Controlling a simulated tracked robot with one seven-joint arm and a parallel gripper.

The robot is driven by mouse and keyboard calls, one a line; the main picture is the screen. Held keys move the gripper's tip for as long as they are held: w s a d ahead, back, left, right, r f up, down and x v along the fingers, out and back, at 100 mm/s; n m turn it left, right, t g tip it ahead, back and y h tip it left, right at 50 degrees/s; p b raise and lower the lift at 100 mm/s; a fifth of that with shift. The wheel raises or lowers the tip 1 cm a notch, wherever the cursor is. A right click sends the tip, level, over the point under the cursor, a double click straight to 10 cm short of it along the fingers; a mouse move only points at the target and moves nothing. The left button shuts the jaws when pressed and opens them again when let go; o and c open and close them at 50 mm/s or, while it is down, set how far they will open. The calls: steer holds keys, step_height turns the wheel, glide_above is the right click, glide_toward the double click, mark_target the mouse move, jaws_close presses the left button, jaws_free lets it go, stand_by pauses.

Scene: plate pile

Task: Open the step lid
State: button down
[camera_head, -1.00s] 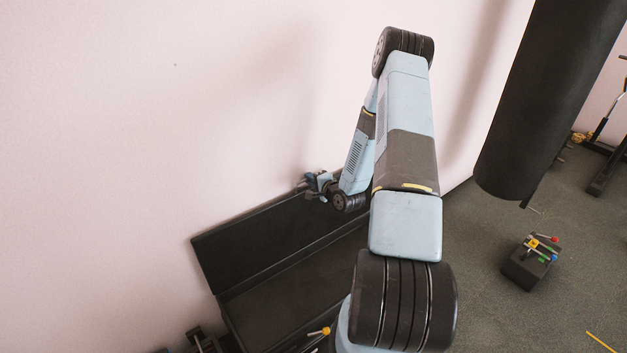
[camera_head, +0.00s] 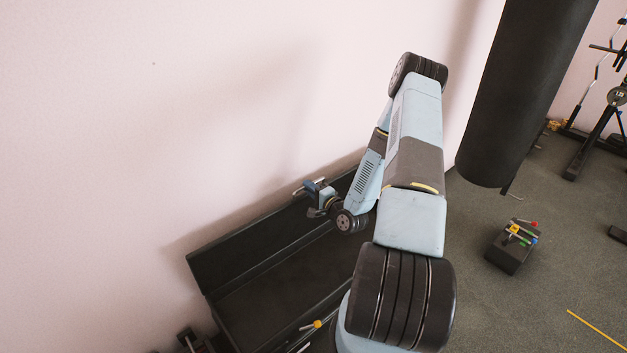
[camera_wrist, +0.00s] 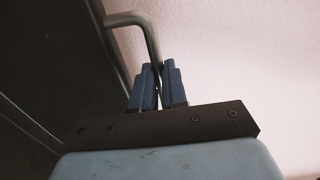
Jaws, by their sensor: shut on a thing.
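The step lid (camera_head: 245,242) is a long black panel, raised and tilted up along the back of the black step box (camera_head: 262,300), near the pink wall. The box's dark inside is exposed. My gripper (camera_head: 312,190) is at the lid's upper edge, right of its middle. In the wrist view, my gripper's two blue fingers (camera_wrist: 158,72) are shut on the bent metal handle (camera_wrist: 148,28) of the lid. The dark lid also shows at the left of the wrist view (camera_wrist: 50,60). My arm hides the right end of the box.
A black punching bag (camera_head: 525,90) hangs to the right of my arm. A small dark block with coloured pieces (camera_head: 511,252) stands on the floor at the right. A yellow-headed tool (camera_head: 312,325) lies near the box's front. Gym equipment (camera_head: 595,130) stands far right.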

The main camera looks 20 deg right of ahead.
steer(key=s, duration=0.1)
steer(key=s+f, duration=0.1)
steer(key=s+d, duration=0.1)
steer(key=shift+s+f, duration=0.2)
steer(key=c, duration=1.5)
jaws_free()
steer(key=shift+w, duration=0.1)
steer(key=shift+o, duration=0.2)
steer(key=shift+r, duration=0.1)
steer(key=v, duration=1.3)
steer(key=shift+s, duration=0.35)
steer(key=shift+d, duration=0.1)
